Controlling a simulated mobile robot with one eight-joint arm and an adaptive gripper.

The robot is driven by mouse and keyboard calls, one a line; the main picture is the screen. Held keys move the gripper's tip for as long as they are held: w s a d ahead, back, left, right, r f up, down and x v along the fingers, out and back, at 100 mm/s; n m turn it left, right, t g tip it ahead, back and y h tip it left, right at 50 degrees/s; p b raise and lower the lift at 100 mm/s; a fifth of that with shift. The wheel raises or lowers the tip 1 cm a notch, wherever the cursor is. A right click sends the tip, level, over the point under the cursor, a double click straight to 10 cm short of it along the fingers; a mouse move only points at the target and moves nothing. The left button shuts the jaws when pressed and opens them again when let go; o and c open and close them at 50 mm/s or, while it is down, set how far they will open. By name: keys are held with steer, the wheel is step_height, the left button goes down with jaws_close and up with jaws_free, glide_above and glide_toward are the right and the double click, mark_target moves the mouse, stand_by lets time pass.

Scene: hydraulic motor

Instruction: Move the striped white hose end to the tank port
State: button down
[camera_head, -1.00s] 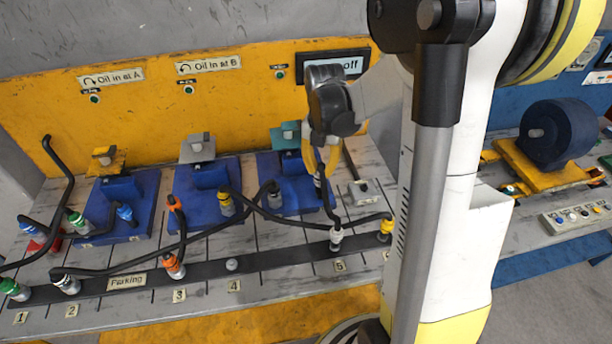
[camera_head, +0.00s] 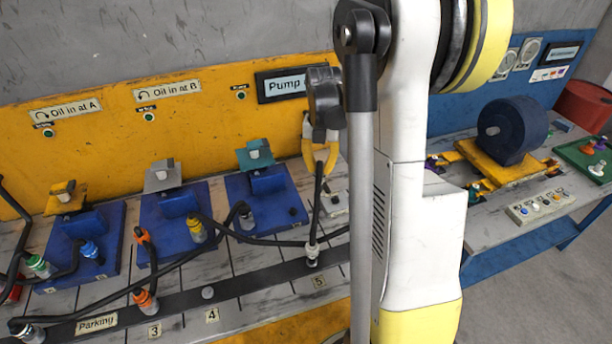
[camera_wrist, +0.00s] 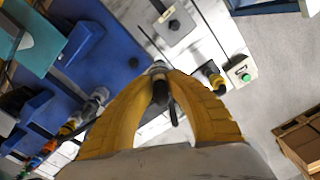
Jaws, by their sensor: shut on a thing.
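My gripper (camera_head: 320,152) has yellow fingers and is shut on the end of a black hose, right of the third blue plate (camera_head: 265,205). In the wrist view my gripper (camera_wrist: 158,85) has a dark hose end (camera_wrist: 159,90) between its fingertips, with a pale grey ring at the tip; I cannot make out stripes. In the head view a black hose (camera_head: 318,190) runs from the fingers down to a white connector (camera_head: 312,252) standing on the dark strip at 5. A dark round hole (camera_wrist: 133,62) shows on the blue plate; I cannot tell which port is the tank port.
A grey block with a knob (camera_wrist: 175,25) lies right of the plate. A yellow connector (camera_wrist: 212,76) stands near it. A grey connector (camera_head: 246,219) and a yellow one (camera_head: 197,232) with hoses stand to the left. My arm hides part of the bench.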

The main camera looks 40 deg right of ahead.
steer(key=d, duration=0.8)
steer(key=shift+w, duration=0.15)
step_height(320, 180, down, 8)
steer(key=b, duration=0.6)
steer(key=shift+f, duration=0.2)
stand_by(0.5)
steer(key=shift+f+b, duration=0.8)
steer(key=shift+f, duration=0.05)
steer(key=c, duration=1.4)
jaws_free()
steer(key=shift+o, duration=0.2)
steer(key=shift+r, duration=0.1)
